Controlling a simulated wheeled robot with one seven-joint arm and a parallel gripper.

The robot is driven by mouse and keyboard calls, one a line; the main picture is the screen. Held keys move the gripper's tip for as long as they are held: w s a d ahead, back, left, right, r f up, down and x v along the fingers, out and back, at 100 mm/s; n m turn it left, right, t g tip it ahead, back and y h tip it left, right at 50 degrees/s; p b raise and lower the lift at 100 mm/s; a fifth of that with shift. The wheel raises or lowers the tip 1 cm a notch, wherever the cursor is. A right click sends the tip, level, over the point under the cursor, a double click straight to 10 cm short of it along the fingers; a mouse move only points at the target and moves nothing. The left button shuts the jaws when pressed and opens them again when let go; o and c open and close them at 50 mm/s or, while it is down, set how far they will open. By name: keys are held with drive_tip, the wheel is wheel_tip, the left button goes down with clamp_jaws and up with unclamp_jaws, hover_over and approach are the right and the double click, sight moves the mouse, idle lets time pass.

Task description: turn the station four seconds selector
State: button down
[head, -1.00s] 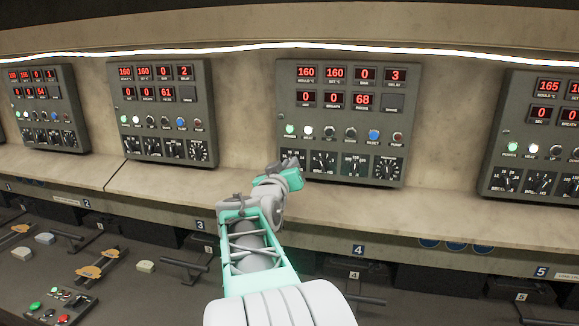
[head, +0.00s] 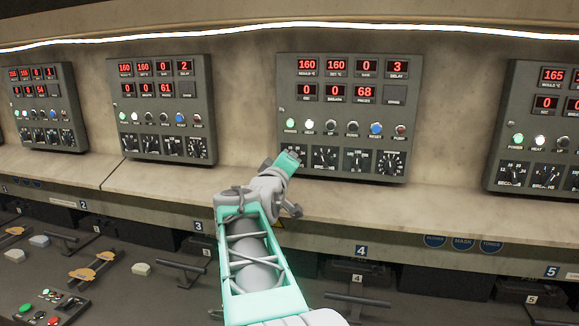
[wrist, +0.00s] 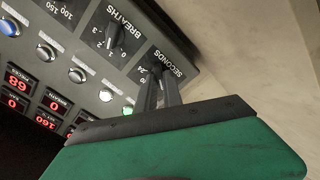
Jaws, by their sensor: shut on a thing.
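The station four panel (head: 345,120) is a grey box on the wall above the number 4 label (head: 361,250). Its seconds selector (wrist: 156,68) is the dial marked SECONDS at the panel's corner in the wrist view. My gripper (wrist: 158,86) has its two dark fingers at that dial, shut on the selector knob. The fingers hide most of the knob. In the head view my gripper (head: 290,158) covers much of the leftmost lower dial of the panel.
The breaths selector (wrist: 113,42) sits close beside the seconds dial. A lit green power lamp (wrist: 127,111) is near the fingers. A similar panel (head: 163,110) stands to the left and another (head: 535,130) to the right. A ledge (head: 400,205) runs below.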

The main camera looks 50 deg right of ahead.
drive_tip(key=shift+n, duration=0.4)
drive_tip(key=c, duration=1.5)
unclamp_jaws()
drive_tip(key=b+v, duration=0.3)
drive_tip(key=v, duration=0.4)
drive_tip(key=shift+s+a, duration=0.2)
drive_tip(key=shift+a, duration=0.2)
